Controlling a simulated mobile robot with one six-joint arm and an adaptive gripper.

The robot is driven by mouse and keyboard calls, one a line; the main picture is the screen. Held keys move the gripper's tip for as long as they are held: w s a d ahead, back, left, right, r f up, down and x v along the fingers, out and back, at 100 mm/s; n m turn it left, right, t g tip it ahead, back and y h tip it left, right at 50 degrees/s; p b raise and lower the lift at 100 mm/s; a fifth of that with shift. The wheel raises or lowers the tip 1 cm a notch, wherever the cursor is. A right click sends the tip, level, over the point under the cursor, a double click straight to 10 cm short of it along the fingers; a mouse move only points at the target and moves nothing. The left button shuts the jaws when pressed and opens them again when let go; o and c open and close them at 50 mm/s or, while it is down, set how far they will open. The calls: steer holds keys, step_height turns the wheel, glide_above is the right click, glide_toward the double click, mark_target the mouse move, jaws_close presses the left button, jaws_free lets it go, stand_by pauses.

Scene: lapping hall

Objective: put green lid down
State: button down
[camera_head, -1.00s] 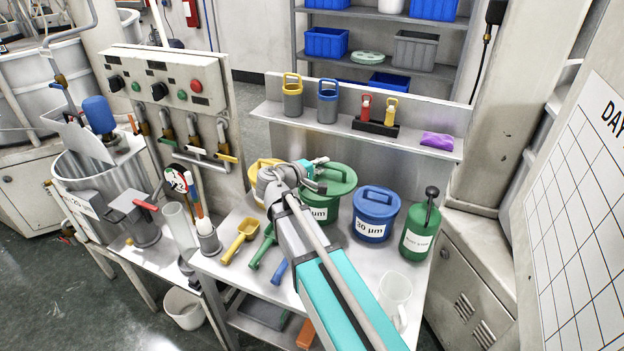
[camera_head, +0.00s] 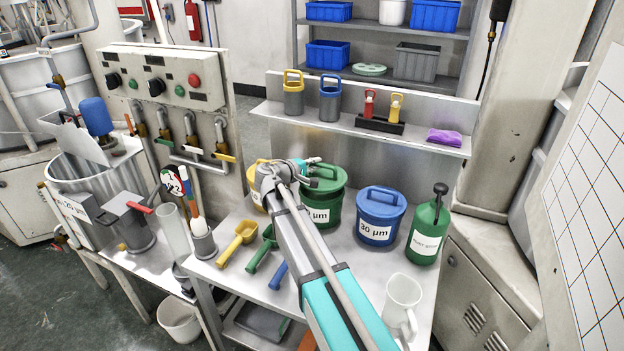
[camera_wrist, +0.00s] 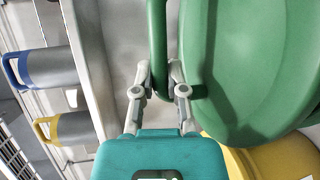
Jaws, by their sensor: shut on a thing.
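My gripper (camera_wrist: 157,80) is shut on the handle of the green lid (camera_wrist: 235,65), which fills the right of the wrist view. In the head view the green lid (camera_head: 330,181) is at the top of the green bucket (camera_head: 322,212), whose label is partly hidden by my arm. The lid looks roughly level there. I cannot tell whether its rim rests on the bucket or sits slightly above it. My gripper in the head view (camera_head: 318,168) is at the lid's left side, partly covered by my wrist.
A blue lidded bucket (camera_head: 381,216) and a green spray bottle (camera_head: 427,232) stand to the right. A yellow bucket (camera_head: 253,172) is close at left. A shelf (camera_head: 330,124) with small tools runs behind.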

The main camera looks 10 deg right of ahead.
mark_target(312, 173)
steer(key=shift+f, duration=0.1)
stand_by(0.3)
steer(key=shift+w+f+b, duration=0.5)
steer(key=shift+f+b, duration=0.25)
steer(key=shift+b, duration=0.05)
steer(key=shift+f+b, duration=1.2)
steer(key=shift+s+f, duration=0.1)
steer(key=c, duration=0.7)
jaws_free()
steer(key=p+v, duration=0.2)
steer(key=v, duration=1)
